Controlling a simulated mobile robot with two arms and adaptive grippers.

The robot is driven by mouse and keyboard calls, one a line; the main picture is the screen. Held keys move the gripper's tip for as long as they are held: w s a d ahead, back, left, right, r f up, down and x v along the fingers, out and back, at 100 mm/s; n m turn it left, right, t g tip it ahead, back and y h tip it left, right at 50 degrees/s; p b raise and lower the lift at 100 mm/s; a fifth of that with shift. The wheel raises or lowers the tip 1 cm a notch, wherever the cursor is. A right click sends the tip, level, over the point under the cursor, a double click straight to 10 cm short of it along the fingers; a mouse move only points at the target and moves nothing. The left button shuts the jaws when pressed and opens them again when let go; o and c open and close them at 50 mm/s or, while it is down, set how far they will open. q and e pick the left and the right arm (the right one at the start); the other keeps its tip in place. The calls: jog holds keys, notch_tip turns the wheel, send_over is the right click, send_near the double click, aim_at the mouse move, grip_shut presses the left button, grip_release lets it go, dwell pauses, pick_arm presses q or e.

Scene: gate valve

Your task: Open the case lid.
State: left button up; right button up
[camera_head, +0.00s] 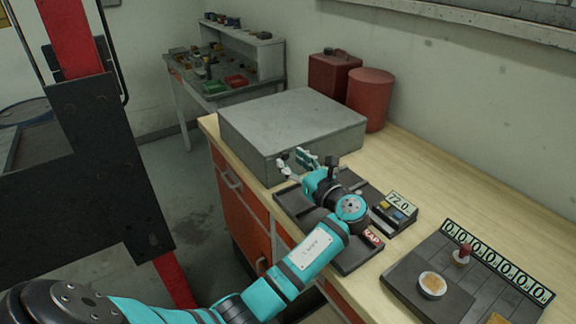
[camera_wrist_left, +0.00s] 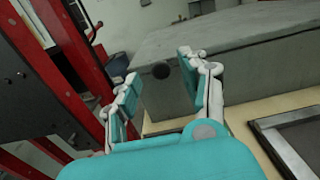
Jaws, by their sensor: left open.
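A large grey case (camera_head: 290,125) sits on the wooden bench with its lid down. Its front face and top also show in the left wrist view (camera_wrist_left: 250,62). A dark round spot (camera_wrist_left: 161,71) shows on the case, between my fingers in that view. My left gripper (camera_head: 297,162) is in front of the case's near side, close to its lower front edge. In the wrist view my left gripper (camera_wrist_left: 158,88) has its two fingers spread and nothing between them. I cannot tell whether it touches the case. My right gripper is not in view.
A dark tray (camera_head: 295,203) lies under my left arm. A scale with a display (camera_head: 395,210) and a panel of number tiles (camera_head: 495,265) stand to the right. Red containers (camera_head: 370,98) stand behind the case. A red and black frame (camera_head: 95,140) rises at left.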

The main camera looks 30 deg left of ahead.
pick_arm(q)
jog(key=shift+w+a+f, duration=0.1)
jog(key=shift+w+a, duration=0.2)
jog(key=shift+a, duration=0.3)
jog(key=shift+w+a+b, duration=0.15)
jog(key=shift+a+b, duration=0.15)
jog(key=shift+w+a, duration=0.15)
jog(key=shift+a, duration=0.15)
jog(key=shift+c, duration=0.7)
jog(key=c, duration=0.5)
grip_shut()
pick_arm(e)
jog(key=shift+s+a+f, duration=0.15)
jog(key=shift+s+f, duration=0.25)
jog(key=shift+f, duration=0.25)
